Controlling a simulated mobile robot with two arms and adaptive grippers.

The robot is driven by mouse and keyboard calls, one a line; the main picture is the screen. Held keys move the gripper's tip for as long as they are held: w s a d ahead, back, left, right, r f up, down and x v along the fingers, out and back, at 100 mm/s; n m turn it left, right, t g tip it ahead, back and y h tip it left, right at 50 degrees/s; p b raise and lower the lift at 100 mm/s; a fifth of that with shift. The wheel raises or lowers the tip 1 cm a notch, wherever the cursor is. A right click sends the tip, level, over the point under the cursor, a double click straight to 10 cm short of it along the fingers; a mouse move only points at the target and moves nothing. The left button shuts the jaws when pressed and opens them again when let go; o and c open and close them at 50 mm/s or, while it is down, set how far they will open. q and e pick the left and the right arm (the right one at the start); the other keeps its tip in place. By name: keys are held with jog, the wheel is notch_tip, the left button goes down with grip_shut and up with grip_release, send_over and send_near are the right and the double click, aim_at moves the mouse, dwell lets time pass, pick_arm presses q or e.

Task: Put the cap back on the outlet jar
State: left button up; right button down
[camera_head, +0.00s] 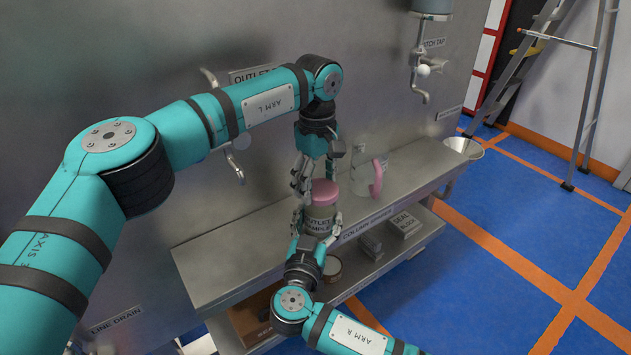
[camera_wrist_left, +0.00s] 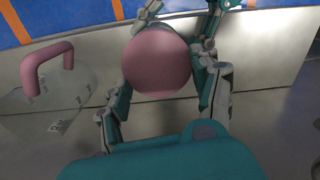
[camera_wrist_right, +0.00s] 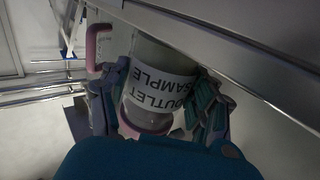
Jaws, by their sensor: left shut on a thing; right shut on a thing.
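The pink cap (camera_head: 321,191) sits at the top of the outlet jar (camera_head: 319,222), a clear jar with a white "OUTLET SAMPLE" label. I cannot tell whether it is fully seated. The jar stands upright at the steel shelf's front. My left gripper (camera_head: 316,181) points down from above, its fingers shut on the cap; in the left wrist view the round cap (camera_wrist_left: 157,62) lies between the fingers. My right gripper (camera_head: 318,228) reaches from the front and is shut on the jar's sides. The right wrist view shows the label (camera_wrist_right: 160,88) between its fingers.
A clear jug with a pink handle (camera_head: 376,178) stands just right of the jar on the shelf (camera_head: 225,262). Boxes such as the seal block (camera_head: 405,223) lie on the lower shelf. A tap (camera_head: 421,70) hangs on the steel wall. A ladder (camera_head: 590,90) stands at right.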

pick_arm(q)
jog(key=m, duration=0.7)
jog(key=shift+w+d, duration=0.15)
jog(key=shift+d, duration=0.2)
jog(key=m, duration=0.6)
jog(key=shift+d+m, duration=0.3)
jog(key=o, duration=0.8)
jog(key=shift+c, duration=0.2)
jog(key=shift+r, duration=0.15)
jog(key=shift+r, duration=2.15)
jog(key=shift+o, duration=0.2)
